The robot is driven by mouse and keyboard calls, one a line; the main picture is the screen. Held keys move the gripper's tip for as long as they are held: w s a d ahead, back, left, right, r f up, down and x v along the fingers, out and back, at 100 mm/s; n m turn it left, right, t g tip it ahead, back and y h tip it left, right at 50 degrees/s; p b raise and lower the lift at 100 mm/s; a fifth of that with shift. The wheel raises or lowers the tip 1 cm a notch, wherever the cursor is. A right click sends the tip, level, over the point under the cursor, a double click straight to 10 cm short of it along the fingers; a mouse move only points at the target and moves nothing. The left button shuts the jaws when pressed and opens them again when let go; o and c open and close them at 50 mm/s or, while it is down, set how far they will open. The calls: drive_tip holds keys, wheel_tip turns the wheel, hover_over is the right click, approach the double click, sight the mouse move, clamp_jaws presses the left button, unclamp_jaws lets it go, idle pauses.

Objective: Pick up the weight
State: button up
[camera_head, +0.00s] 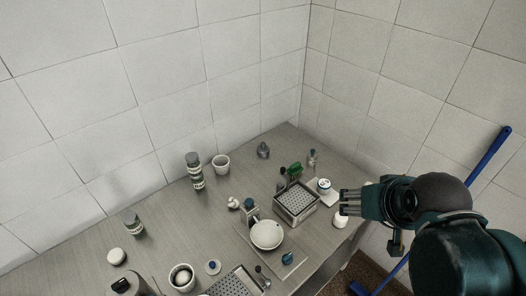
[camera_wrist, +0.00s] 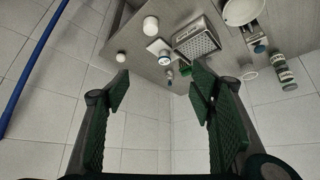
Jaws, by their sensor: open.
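A small grey rounded object with a narrow top (camera_head: 263,150) stands near the back edge of the table, left of the wall corner; it may be the weight, but it is too small to be sure. I cannot pick it out in the wrist view. My gripper (camera_head: 345,202) is at the right, by the table's right edge, with its fingers pointing left. In the wrist view my gripper (camera_wrist: 161,88) has its fingers wide apart with nothing between them. The grey object is well to the left of and beyond my gripper.
A perforated metal basket (camera_head: 296,204) stands left of my gripper, with a green item (camera_head: 295,170) behind it. A white bowl (camera_head: 266,235), a white cup (camera_head: 221,164) and a tall jar (camera_head: 195,171) stand further left. Tiled walls close the back; a blue pole (camera_head: 490,152) leans at right.

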drive_tip(key=w+a+r+n+g, duration=0.1)
drive_tip(key=w+a+r+n, duration=0.15)
drive_tip(key=w, duration=0.45)
drive_tip(key=w+a+r+n+g, duration=0.1)
drive_tip(key=w+a+r+n, duration=0.15)
drive_tip(key=w, duration=0.45)
drive_tip(key=n+g, duration=0.3)
drive_tip(key=n, duration=0.7)
hover_over(263, 143)
drive_tip(key=s+d, duration=1)
wheel_tip(263, 143, down, 12)
drive_tip(key=w+a+f+n, duration=0.2)
drive_tip(key=w+a+f, duration=0.1)
drive_tip(key=f, duration=0.2)
drive_tip(key=w+a+f+n+g, duration=0.1)
drive_tip(key=w+a+f, duration=0.2)
drive_tip(key=f, duration=0.2)
drive_tip(key=w+a+f+n+g, duration=0.1)
drive_tip(key=w+a+f+n, duration=0.1)
drive_tip(key=f, duration=0.3)
drive_tip(key=shift+w+a+f+n, duration=0.15)
drive_tip(key=shift+w+a+f, duration=0.05)
drive_tip(key=shift+w+a, duration=0.2)
drive_tip(key=shift+w+a+f+n, duration=0.2)
drive_tip(key=shift+w+a, duration=0.1)
drive_tip(key=shift+w, duration=0.2)
drive_tip(key=shift+w+a+f, duration=0.15)
drive_tip(key=shift+a+f, duration=0.1)
drive_tip(key=shift+f, duration=0.25)
drive_tip(key=shift+f, duration=0.1)
